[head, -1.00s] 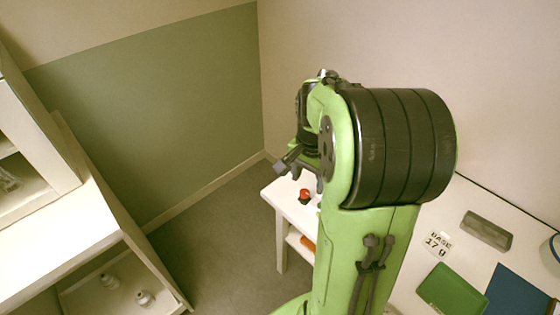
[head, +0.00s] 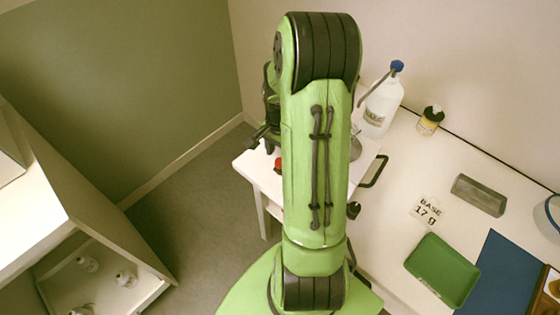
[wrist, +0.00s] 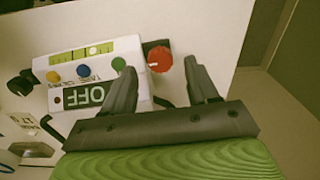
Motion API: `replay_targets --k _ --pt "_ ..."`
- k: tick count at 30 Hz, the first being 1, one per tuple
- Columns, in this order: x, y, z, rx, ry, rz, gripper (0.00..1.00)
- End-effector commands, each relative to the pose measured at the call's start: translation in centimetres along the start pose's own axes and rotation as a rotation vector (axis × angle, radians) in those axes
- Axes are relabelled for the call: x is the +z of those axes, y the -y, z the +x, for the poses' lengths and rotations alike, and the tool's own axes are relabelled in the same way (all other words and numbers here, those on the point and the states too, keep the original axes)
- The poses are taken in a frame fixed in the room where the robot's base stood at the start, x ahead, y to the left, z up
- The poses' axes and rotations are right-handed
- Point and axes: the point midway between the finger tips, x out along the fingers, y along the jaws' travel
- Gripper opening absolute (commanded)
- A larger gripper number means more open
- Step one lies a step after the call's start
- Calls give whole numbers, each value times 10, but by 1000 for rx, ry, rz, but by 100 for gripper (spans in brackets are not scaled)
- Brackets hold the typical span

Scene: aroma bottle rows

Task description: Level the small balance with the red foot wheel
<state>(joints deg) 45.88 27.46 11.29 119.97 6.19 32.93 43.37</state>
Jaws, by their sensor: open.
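The small balance (wrist: 95,75) shows in the wrist view as a white body with a dark OFF display (wrist: 84,95). It has yellow, blue and green buttons and a yellow-green level strip (wrist: 80,52), whose bubble I cannot read clearly. The red foot wheel (wrist: 160,59) sticks out at the balance's right end. My gripper (wrist: 163,72) is open, its two fingers on either side of and just below the wheel in the picture; I cannot tell how high above it they are. In the head view my arm hides most of the balance; a bit of the red wheel (head: 278,164) shows.
A white bottle with a blue cap (head: 382,108) and a small yellow-labelled jar (head: 430,121) stand at the table's back. A BASE 17 g card (head: 428,210), grey block (head: 479,195) and green tray (head: 441,271) lie right. Left of the table is open floor.

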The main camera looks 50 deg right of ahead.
Motion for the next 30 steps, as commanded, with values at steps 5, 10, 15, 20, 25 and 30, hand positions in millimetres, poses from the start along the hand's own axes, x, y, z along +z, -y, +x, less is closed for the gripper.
replay_targets --k 5,10,15,20,25,30 --pt "0 0 25 -1 0 -1 59" --pt "0 0 28 -1 0 -1 59" --pt "0 0 27 -1 0 -1 51" --pt "0 0 27 -1 -1 -1 27" --pt "0 0 27 -1 -1 -1 2" --pt "0 0 27 -1 -1 -11 2"
